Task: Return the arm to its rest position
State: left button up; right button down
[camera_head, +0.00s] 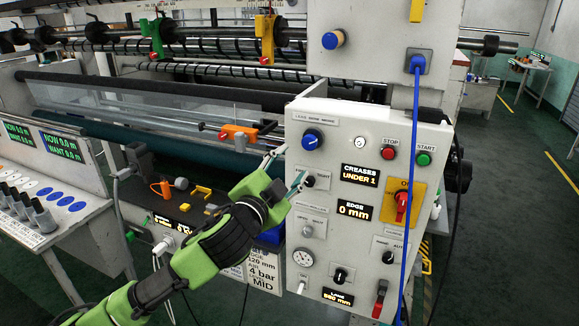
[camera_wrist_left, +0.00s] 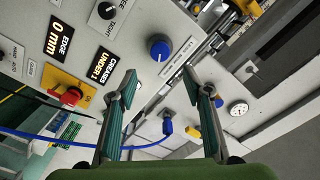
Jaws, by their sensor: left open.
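My left arm, green and black, comes in from the lower left in the head view. Its gripper (camera_head: 284,173) is in front of the left side of the grey control panel (camera_head: 335,283), close to the blue knob (camera_head: 312,139) and a black selector knob (camera_head: 309,181). In the left wrist view the two teal-padded fingers (camera_wrist_left: 160,100) stand wide apart with nothing between them. The blue knob (camera_wrist_left: 159,48) shows beyond the fingertips, apart from them. Whether a finger touches the panel is not clear in the head view. My right gripper is in neither view.
The panel also carries a red stop button (camera_head: 389,153), a green start button (camera_head: 424,158) and a red switch (camera_head: 402,205) on a yellow plate. A blue cable (camera_head: 411,190) hangs down its front. Film rollers (camera_head: 200,84) run behind. A console (camera_head: 45,205) stands at left.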

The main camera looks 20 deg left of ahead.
pick_arm(q)
jog(key=shift+f, duration=0.1)
jog(key=a+f+n+g+y+b, duration=0.1)
jog(key=a+f+n+g+b, duration=0.15)
jog(key=f, duration=1.85)
jog(key=a+f+n+g+y+b, duration=0.15)
jog(key=a+f+g, duration=0.25)
jog(key=f, duration=1.6)
jog(key=s+f+g+b, duration=0.1)
jog(key=s+f, duration=0.4)
jog(key=f, duration=0.4)
jog(key=s+f+g+b, duration=0.15)
jog(key=s+f, duration=0.25)
jog(key=f, duration=0.5)
jog(key=s+d+f+n+g+h+b, duration=0.15)
jog(key=s+f+g, duration=0.25)
jog(key=s+f, duration=1.9)
jog(key=s+d+f+g+b, duration=0.1)
jog(key=s+f, duration=0.1)
jog(key=s, duration=0.6)
jog(key=s+d+f+n+g, duration=0.1)
jog(key=s+d+f, duration=0.1)
jog(key=s, duration=0.6)
jog(key=s+d+f+n+g+b, duration=0.1)
jog(key=s+f+g, duration=0.1)
jog(key=s, duration=0.6)
jog(key=shift+s+d+f+b, duration=0.2)
jog(key=shift+d+f+b, duration=0.1)
jog(key=shift+f, duration=0.45)
